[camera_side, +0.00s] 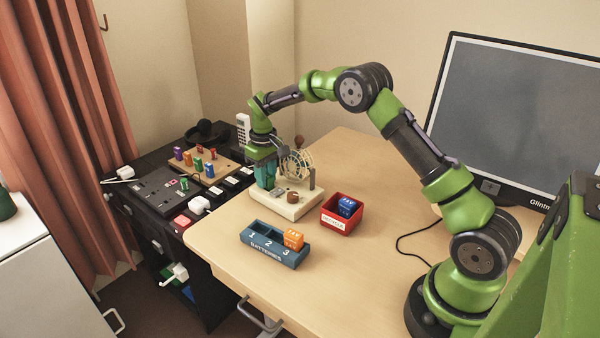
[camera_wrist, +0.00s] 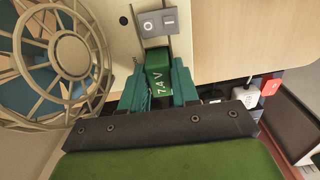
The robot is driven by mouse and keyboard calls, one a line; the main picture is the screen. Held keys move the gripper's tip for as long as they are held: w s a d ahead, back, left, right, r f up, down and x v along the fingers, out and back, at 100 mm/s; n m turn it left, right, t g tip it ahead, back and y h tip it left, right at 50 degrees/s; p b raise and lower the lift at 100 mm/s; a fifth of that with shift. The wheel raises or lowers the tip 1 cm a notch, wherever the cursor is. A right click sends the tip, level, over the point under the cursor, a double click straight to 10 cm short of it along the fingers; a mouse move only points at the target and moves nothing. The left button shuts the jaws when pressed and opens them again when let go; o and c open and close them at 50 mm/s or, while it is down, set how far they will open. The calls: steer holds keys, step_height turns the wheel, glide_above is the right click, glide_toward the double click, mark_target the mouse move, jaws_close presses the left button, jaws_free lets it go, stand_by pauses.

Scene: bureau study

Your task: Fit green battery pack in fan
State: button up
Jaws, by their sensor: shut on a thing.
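The fan (camera_side: 297,163) stands on a cream base (camera_side: 290,207) on the desk. In the wrist view, its round cage (camera_wrist: 55,60) fills the left side, and the base shows a grey O/I switch (camera_wrist: 157,22). My gripper (camera_side: 264,180) points down at the left end of the base. In the wrist view, its teal fingers (camera_wrist: 158,82) are shut on the green battery pack (camera_wrist: 158,76), marked 7.4 V. The pack's far end is right by the base, below the switch. I cannot tell whether it is inside a slot. The fingers hide the pack in the side view.
A blue tray (camera_side: 262,252) marked BATTERIES holds an orange pack (camera_side: 293,239) at 3; its other places look empty. A red box (camera_side: 332,222) holds a blue pack (camera_side: 347,206). A black bench (camera_side: 150,205) with switches and coloured pieces stands left. The front of the desk is clear.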

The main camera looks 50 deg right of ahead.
steer(key=o, duration=1.3)
steer(key=shift+c, duration=0.2)
steer(key=shift+r, duration=3.55)
